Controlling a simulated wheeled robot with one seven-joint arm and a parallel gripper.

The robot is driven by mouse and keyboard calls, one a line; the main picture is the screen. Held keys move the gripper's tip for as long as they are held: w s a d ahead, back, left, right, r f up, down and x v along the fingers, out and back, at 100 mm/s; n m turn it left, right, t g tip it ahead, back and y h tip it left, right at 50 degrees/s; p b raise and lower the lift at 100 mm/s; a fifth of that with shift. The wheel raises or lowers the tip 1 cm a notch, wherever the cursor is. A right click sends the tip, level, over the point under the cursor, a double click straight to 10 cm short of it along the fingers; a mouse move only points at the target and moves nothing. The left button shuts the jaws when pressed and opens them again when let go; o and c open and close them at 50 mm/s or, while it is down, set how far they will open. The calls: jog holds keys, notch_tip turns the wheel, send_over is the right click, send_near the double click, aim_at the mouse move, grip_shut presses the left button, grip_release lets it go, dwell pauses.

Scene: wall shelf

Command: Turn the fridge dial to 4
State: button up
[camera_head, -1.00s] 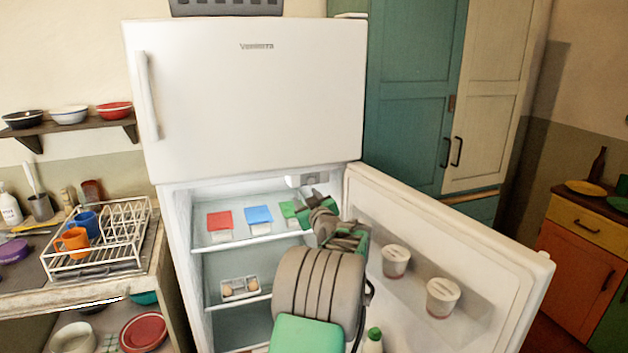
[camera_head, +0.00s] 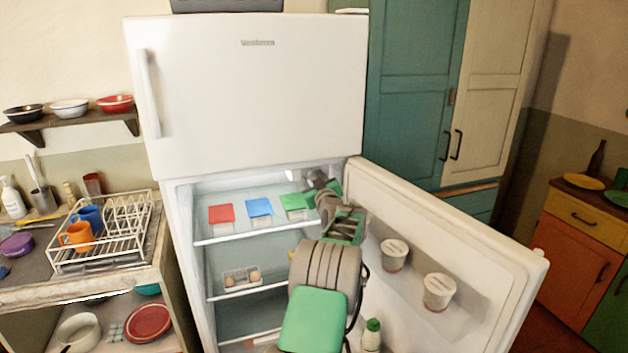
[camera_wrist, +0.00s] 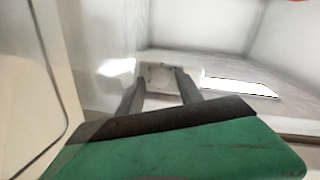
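The fridge (camera_head: 255,95) stands with its lower door (camera_head: 450,255) swung open to the right. In the wrist view, a pale round dial (camera_wrist: 160,76) sits on a light housing under the compartment's ceiling. Its number marks are too small to read. My gripper (camera_wrist: 158,80) points at it, with two dark fingers apart, one on each side of the dial. I see a gap between them, and contact with the dial cannot be made out. In the head view, my gripper (camera_head: 316,178) is at the top right of the compartment and hides most of the dial area.
Red (camera_head: 221,213), blue (camera_head: 259,207) and green (camera_head: 293,202) lidded boxes stand on the top shelf, the green one close to my gripper. An egg holder (camera_head: 241,279) is below. Tubs (camera_head: 394,253) sit in the open door, right of my arm.

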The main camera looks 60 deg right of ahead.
grip_shut()
jog(key=shift+f+m+b, duration=0.1)
jog(key=shift+m+b, duration=0.3)
jog(key=shift+b, duration=0.2)
jog(key=shift+m+b, duration=0.6)
jog(key=shift+b, duration=0.1)
jog(key=m+b, duration=0.2)
jog(key=shift+m, duration=0.3)
jog(key=m, duration=0.3)
jog(key=m+b, duration=0.1)
jog(key=m, duration=0.1)
jog(key=shift+r+y, duration=0.25)
jog(key=shift+y, duration=0.05)
jog(key=shift+m, duration=0.4)
jog(key=shift+o, duration=0.9)
grip_release()
